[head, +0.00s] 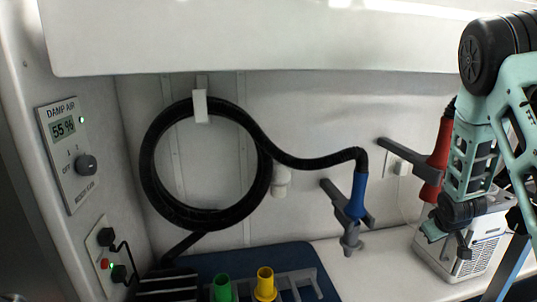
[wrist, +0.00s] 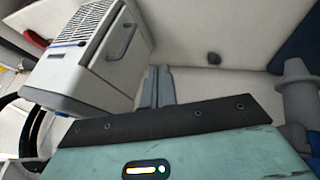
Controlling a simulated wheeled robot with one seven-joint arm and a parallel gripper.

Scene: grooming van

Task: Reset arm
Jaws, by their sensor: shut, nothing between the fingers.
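My arm comes down from the upper right in the head view. My gripper (head: 453,243) hangs at its lower end, in front of the white box-shaped unit. In the wrist view the two grey fingers of my gripper (wrist: 157,86) are together with nothing between them. The white unit with a slatted grille (wrist: 95,55) is left of and beyond the fingers. I cannot tell whether my gripper touches it.
A blue-handled nozzle on a coiled black hose (head: 358,195) hangs in a wall holder. A red-handled tool (head: 436,160) hangs close to my arm. Green (head: 221,288) and yellow (head: 265,284) cups stand in a rack. The counter (head: 375,262) is clear between rack and unit.

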